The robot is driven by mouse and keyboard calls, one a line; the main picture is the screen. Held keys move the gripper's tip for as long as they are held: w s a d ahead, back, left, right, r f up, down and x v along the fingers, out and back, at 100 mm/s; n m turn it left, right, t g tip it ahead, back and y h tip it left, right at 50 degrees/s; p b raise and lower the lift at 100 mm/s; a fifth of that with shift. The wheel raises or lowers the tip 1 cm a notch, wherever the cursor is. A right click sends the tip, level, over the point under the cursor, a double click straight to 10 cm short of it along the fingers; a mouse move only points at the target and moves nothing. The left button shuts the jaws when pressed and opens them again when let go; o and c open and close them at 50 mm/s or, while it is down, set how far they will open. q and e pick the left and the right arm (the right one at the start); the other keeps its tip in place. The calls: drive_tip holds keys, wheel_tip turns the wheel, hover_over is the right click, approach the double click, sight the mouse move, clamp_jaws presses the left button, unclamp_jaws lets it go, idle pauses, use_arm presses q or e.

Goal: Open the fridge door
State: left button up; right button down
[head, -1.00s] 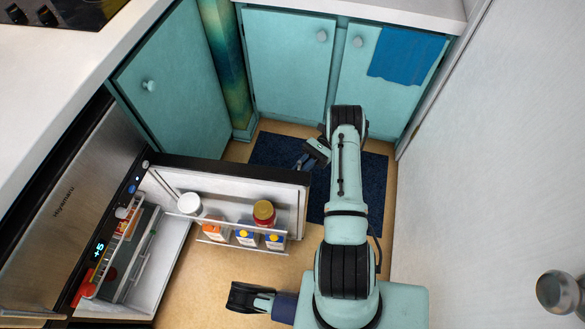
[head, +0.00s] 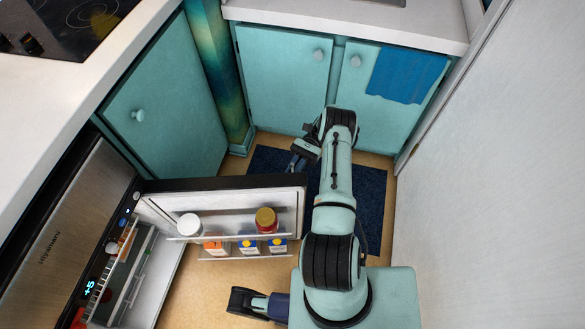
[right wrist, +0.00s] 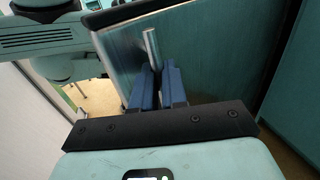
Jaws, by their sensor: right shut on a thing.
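The fridge (head: 52,248) is at the left in the head view, with a lit display on its frame. Its door (head: 225,183) stands wide open, roughly square to the fridge front, its inner side with shelves facing me. My right arm reaches past the door's free end. My right gripper (head: 303,156) is at the outer face of the door near that end. In the right wrist view its blue fingers (right wrist: 158,80) are shut on the silver bar handle (right wrist: 151,48) of the door.
The door shelves hold a white-lidded jar (head: 189,224), a red jar (head: 266,220) and several cartons (head: 248,246). Teal cabinets (head: 283,75) stand behind, with a dark blue mat (head: 369,195) on the floor before them. A pale wall (head: 500,190) bounds the right side.

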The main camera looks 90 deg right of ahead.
drive_tip(key=shift+w+d+f, duration=0.1)
drive_tip(key=shift+w+d, duration=0.05)
drive_tip(key=shift+w, duration=0.4)
drive_tip(key=c, duration=1.2)
unclamp_jaws()
drive_tip(key=shift+w, duration=0.1)
drive_tip(key=shift+c, duration=0.2)
drive_tip(key=shift+s+d, duration=0.1)
drive_tip(key=shift+s, duration=0.15)
